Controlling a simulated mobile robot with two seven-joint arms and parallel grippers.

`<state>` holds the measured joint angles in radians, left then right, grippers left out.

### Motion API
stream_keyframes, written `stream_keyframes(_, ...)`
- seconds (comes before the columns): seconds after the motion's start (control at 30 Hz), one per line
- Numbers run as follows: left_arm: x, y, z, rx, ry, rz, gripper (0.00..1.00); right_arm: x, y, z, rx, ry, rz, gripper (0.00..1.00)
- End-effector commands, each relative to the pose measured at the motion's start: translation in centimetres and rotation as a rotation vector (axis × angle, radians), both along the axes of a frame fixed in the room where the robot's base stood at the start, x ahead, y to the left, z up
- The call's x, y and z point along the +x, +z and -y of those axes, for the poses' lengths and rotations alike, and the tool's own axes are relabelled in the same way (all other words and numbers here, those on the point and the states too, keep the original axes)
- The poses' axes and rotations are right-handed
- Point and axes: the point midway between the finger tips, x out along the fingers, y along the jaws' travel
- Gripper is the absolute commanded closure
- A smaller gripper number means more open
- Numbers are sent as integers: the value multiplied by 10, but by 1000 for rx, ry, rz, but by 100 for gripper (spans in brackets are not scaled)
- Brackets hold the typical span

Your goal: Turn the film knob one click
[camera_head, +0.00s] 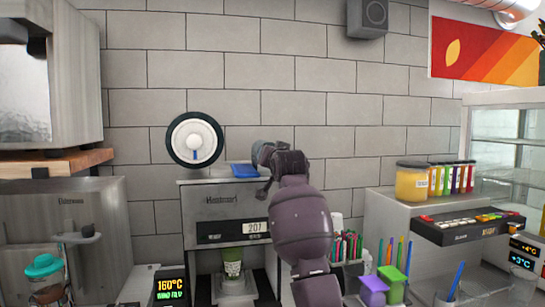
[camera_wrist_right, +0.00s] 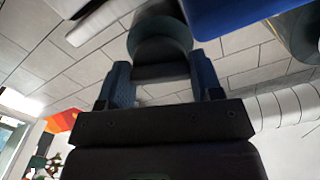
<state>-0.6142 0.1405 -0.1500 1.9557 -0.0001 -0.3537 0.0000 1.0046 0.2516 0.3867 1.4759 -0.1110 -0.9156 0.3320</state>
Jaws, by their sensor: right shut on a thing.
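The cup sealer (camera_head: 224,198) stands against the tiled wall, with a lit display reading 207. My right gripper (camera_head: 262,170) is at its upper right corner, beside a blue part (camera_head: 244,170) on top. In the right wrist view, my right gripper (camera_wrist_right: 161,75) has its two fingers on either side of a dark round knob (camera_wrist_right: 160,35) and is shut on it. The knob is hidden behind the gripper in the head view. A white film roll (camera_head: 195,139) with a dark rim and a blue mark shows above the sealer's left side. My left gripper is not in view.
A green cup (camera_head: 232,263) sits inside the sealer's bay. A timer display (camera_head: 170,287) stands left of it. Pens and purple and green boxes (camera_head: 391,280) stand at the right, in front of a counter with jars (camera_head: 411,181).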

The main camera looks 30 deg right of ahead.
Motion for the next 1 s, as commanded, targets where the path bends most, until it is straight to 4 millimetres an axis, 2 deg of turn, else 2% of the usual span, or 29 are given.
stream_keyframes(0.4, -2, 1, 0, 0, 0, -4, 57, 0, -1, -1, 179, 1, 43, 64)
stream_keyframes(0.93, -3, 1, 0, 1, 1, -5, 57, 0, -1, 0, 201, 0, 50, 64)
stream_keyframes(0.97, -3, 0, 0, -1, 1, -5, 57, 0, -1, 0, 201, 0, 50, 39)
stream_keyframes(1.0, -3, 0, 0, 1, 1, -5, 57, 0, -1, 0, 200, 0, 50, 33)
